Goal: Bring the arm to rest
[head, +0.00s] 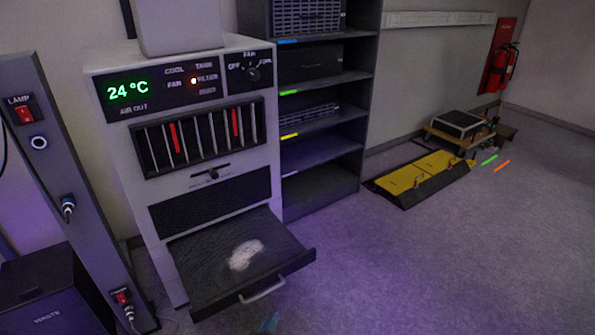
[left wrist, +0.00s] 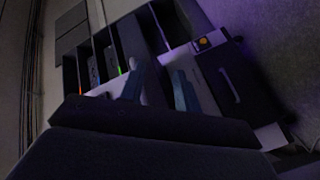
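The task names only the arm. My left gripper (left wrist: 160,85) shows in the left wrist view as two bluish fingers standing apart, with nothing seen between them. A large dark shape fills the bottom of that view. Beyond the fingers are the dark shelf and a pale cabinet, seen tilted. My right gripper is in neither view.
A grey cabinet (head: 108,62) reads 24 °C; its bottom drawer (head: 196,262) is pulled out, with a pale patch inside. A lamp post (head: 62,150) and waste bin (head: 45,300) stand left. Behind are a shelf (head: 322,195) and yellow ramp (head: 418,174).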

